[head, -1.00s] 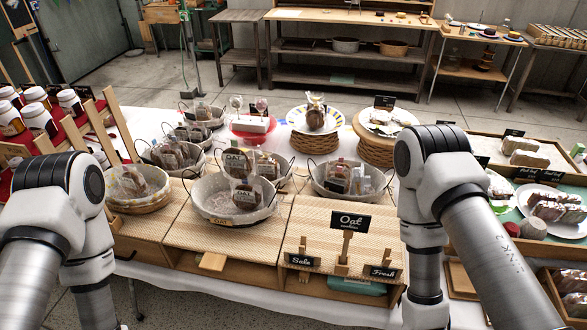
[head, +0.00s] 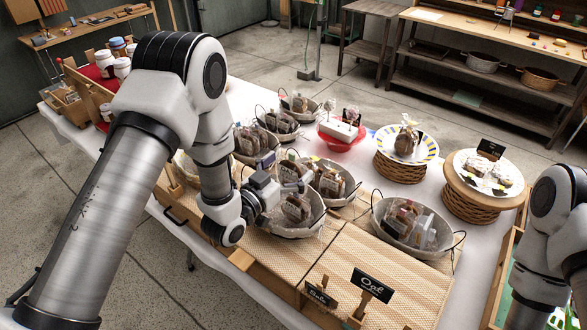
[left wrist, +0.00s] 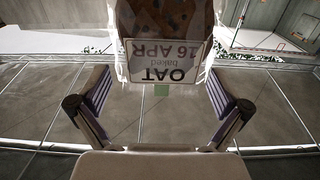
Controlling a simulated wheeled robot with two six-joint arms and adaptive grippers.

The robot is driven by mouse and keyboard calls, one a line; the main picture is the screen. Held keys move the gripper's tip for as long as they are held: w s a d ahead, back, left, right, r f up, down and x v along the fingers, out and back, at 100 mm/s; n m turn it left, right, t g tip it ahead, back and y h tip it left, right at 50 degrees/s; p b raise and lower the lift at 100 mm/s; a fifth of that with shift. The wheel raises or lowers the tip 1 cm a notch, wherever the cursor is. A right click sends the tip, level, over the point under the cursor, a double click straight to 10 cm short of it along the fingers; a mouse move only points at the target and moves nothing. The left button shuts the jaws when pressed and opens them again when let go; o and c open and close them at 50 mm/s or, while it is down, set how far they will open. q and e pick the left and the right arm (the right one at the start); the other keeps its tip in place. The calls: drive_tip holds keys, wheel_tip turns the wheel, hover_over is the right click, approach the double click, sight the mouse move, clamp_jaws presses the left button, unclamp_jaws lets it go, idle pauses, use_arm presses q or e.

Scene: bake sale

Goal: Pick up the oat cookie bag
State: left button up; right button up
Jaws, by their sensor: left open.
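The oat cookie bag (left wrist: 165,60), clear with brown cookies and a white OAT label, appears upside down at the top of the left wrist view. It lies ahead of and between my spread fingers, with clear gaps on both sides. My left gripper (left wrist: 160,108) is open and empty. In the head view my left gripper (head: 296,180) is at the middle basket (head: 290,235), next to bags of brown cookies. One bag (head: 297,208) sits in front of the fingers and another (head: 328,182) beyond them. Their labels are too small to read. My right gripper is out of view.
A basket of bags (head: 408,225) stands to the right, with smaller baskets behind. Plates (head: 430,145) on wicker stands and a red dish (head: 342,138) are farther back. The Oat sign (head: 372,285) stands at the front. The woven mat (head: 385,265) has bare room.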

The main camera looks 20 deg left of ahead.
use_arm(q)
drive_tip(key=shift+w+d+f, duration=0.1)
drive_tip(key=shift+w, duration=0.35)
drive_tip(key=shift+w+d+f, duration=0.1)
drive_tip(key=shift+w, duration=0.35)
drive_tip(key=shift+s, duration=0.1)
drive_tip(key=shift+s+a+r, duration=0.1)
drive_tip(key=shift+s, duration=0.05)
drive_tip(key=shift+c, duration=1.3)
drive_tip(key=shift+s, duration=0.1)
drive_tip(key=c, duration=0.4)
drive_tip(key=shift+c, duration=0.9)
drive_tip(key=shift+r, duration=0.1)
